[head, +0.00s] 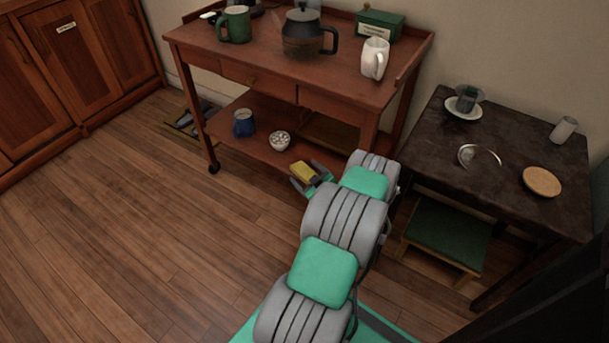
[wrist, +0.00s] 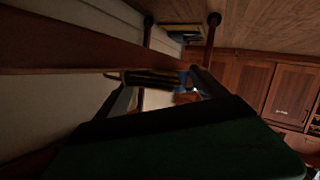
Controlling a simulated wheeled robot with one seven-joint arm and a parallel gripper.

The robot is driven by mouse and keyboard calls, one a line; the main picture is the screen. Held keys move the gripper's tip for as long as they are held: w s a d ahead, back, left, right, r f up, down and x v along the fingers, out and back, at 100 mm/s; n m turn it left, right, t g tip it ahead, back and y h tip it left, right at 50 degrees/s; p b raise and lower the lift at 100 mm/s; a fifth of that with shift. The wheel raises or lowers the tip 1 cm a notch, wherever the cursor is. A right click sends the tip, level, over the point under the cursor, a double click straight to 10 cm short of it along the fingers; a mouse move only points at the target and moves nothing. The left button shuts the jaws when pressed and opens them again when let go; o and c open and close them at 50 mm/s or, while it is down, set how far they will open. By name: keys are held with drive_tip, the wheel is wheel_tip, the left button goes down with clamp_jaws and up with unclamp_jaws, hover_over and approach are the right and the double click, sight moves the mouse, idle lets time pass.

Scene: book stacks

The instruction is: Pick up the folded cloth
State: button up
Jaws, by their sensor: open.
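A small folded yellow cloth (head: 304,172) is at the front right of the brown trolley's lower shelf (head: 235,138). In the head view, my gripper (head: 311,179) is open, with its fingers on either side of the cloth. In the wrist view, the cloth's dark yellowish edge (wrist: 152,78) shows between the fingertips of my gripper (wrist: 165,88). I cannot tell whether either finger touches it. My arm hides part of the shelf's right end.
The trolley's top (head: 265,62) is overhead. A dark side table (head: 455,127) and a green-topped stool (head: 446,233) stand to the right. The floor at left is clear.

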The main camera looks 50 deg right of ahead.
drive_tip(key=c, duration=1.4)
